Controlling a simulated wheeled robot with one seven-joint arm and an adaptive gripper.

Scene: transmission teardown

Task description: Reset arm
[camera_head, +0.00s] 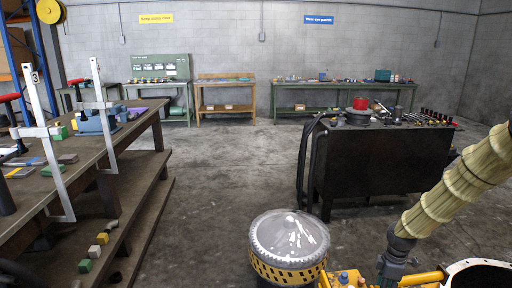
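My arm, in a pale ribbed sleeve, comes in from the right edge and slants down to the left. At its lower end is my dark grey gripper (388,275), pointing down near the bottom edge of the view. It is just above or beside an orange bar (422,279); I cannot tell whether they touch. The fingers are small, dark and partly cut off by the frame, so their opening and anything between them cannot be made out.
A drum with a clear-wrapped top (289,238) stands left of my gripper. A pale-rimmed housing (480,268) is at bottom right. A black cart (375,165) with parts stands behind. A wooden workbench (90,165) with clamps is left. The concrete floor (220,180) between is clear.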

